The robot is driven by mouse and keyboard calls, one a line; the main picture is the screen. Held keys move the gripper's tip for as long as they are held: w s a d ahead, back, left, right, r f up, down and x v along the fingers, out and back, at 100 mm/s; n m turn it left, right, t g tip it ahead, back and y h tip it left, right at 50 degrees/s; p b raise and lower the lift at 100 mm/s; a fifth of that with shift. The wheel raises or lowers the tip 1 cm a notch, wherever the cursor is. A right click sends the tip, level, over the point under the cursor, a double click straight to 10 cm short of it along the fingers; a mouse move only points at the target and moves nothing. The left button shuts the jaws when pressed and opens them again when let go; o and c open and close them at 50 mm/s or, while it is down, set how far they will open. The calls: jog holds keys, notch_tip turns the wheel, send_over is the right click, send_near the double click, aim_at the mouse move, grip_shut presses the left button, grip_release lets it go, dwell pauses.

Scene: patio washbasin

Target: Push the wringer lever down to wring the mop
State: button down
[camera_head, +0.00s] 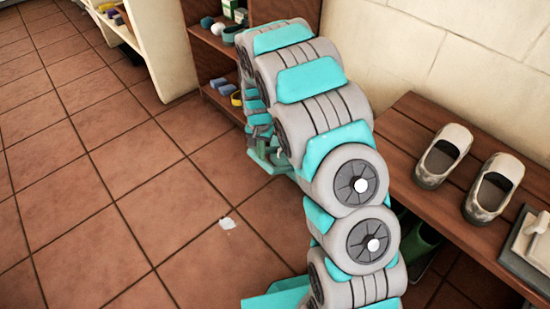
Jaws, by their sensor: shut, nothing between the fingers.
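My arm rises through the middle of the picture, bends over at the top and comes down on its far side. My gripper (268,157) is at its far lower end, low over the tiles, small and largely covered by my arm links. It is shut, and I see nothing held in it. I cannot make out the mop, the wringer or its lever in this view. My arm hides part of the floor behind it.
A wooden bench (408,130) on the right bears a pair of pale shoes (443,155); green boots (421,246) stand under it. A wooden shelf (212,42) with small items stands at the back.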

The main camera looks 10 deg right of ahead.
jog(key=shift+f, duration=0.1)
jog(key=shift+s+a+f, duration=0.3)
jog(key=shift+a+f, duration=0.2)
jog(key=shift+f, duration=0.25)
jog(key=shift+s+a+f+b, duration=0.15)
jog(key=shift+a+f, duration=0.05)
jog(key=shift+f, duration=0.25)
jog(key=shift+s+a+f+b, duration=0.1)
jog(key=shift+a+f+b, duration=0.1)
jog(key=shift+f, duration=0.3)
jog(key=shift+s+a+f, duration=0.1)
jog(key=shift+a+f, duration=0.1)
jog(key=shift+f, duration=0.25)
jog(key=shift+s+a+f, duration=0.1)
jog(key=shift+a+f, duration=0.05)
jog(key=shift+f, duration=0.35)
